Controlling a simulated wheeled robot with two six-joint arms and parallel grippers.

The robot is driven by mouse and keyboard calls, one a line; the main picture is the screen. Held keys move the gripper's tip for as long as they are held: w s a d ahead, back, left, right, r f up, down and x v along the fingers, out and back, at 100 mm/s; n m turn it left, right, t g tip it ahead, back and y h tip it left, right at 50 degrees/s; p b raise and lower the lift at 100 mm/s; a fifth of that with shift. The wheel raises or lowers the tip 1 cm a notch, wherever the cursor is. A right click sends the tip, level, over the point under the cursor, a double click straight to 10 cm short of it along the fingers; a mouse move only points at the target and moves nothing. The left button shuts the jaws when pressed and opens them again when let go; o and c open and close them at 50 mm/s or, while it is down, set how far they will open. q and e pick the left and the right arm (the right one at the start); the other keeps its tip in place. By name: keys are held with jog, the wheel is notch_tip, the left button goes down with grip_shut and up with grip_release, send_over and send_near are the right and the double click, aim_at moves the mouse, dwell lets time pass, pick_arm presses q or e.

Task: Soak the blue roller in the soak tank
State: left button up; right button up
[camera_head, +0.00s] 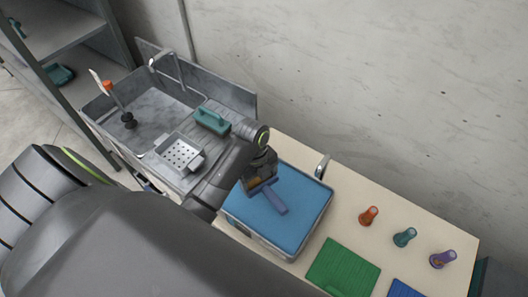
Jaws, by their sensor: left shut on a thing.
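The blue roller (271,199) is a slim dark-blue bar over the soak tank. The soak tank (324,213) is a metal-rimmed rectangular tub filled with light blue, standing on the pale table. My left gripper (261,184) is shut on the upper end of the roller, above the tank's back-left part. The roller slants down to the right; I cannot tell whether its lower end touches the blue surface. The gripper's fingers are partly hidden by its own dark body. My right gripper is not in view.
A green mat (343,268) and blue mat (405,290) lie in front.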

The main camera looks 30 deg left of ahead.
pick_arm(q)
jog(key=shift+s+f, duration=0.1)
jog(key=shift+f, duration=0.5)
notch_tip(320, 180, down, 3)
jog(key=b, duration=0.7)
send_over(261, 204)
jog(key=f, duration=0.5)
jog(key=shift+a+f, duration=0.25)
jog(key=shift+f, duration=0.1)
jog(key=shift+f+b, duration=0.3)
jog(key=shift+f, duration=0.85)
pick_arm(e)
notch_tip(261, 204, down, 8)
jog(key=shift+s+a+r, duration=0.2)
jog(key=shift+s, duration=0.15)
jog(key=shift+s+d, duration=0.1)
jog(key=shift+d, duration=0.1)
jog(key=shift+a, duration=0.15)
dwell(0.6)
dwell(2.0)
